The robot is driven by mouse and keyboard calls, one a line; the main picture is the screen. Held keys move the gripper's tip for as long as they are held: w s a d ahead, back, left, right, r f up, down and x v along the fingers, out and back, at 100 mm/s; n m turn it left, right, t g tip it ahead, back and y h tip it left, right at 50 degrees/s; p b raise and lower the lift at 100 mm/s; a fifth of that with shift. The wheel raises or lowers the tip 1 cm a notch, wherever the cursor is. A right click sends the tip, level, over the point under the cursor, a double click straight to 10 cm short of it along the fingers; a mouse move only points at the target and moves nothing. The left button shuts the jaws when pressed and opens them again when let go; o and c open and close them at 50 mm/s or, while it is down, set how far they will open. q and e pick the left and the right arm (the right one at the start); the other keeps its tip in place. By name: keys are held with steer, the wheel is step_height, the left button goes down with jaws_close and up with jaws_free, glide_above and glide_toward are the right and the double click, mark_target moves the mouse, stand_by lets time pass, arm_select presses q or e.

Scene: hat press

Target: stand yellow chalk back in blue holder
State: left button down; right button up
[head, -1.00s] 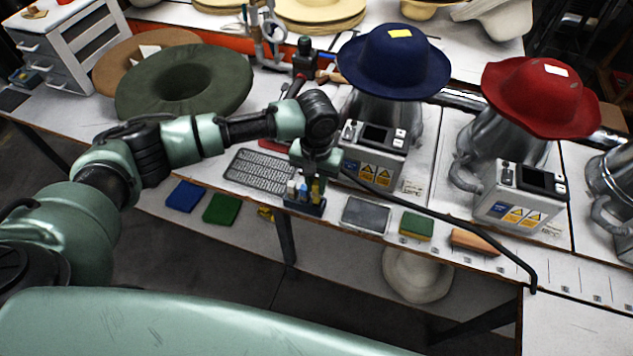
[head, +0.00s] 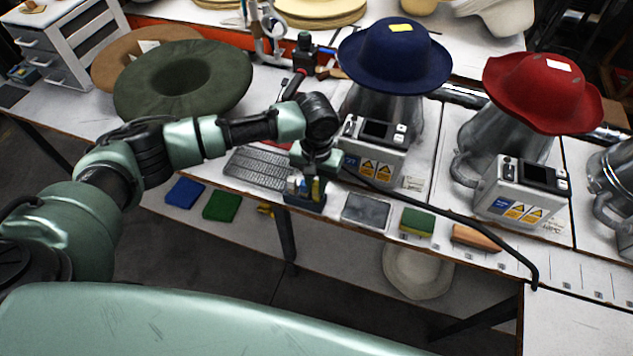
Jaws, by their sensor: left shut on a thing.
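The blue holder (head: 304,203) stands near the front edge of the bench, with a white and a blue chalk upright in its left part. My left gripper (head: 315,178) points down right above the holder's right part. It is shut on the yellow chalk (head: 315,189), which is upright. The chalk's lower end is at or inside the holder; I cannot tell whether it touches the bottom. The gripper hides the chalk's top. My right gripper is not in view.
A keyboard-like grey pad (head: 258,168) lies left of the holder, and a grey slate (head: 366,209) lies right. A hat press with a blue hat (head: 394,60) stands close behind. A black hose (head: 450,212) runs along the bench. A green sponge (head: 417,222) lies further right.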

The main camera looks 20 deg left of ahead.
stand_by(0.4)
arm_select(q)
steer(key=c, duration=1.3)
jaws_free()
steer(key=shift+o, duration=0.2)
step_height(320, 180, up, 8)
steer(key=p, duration=0.9)
steer(key=shift+f, duration=0.25)
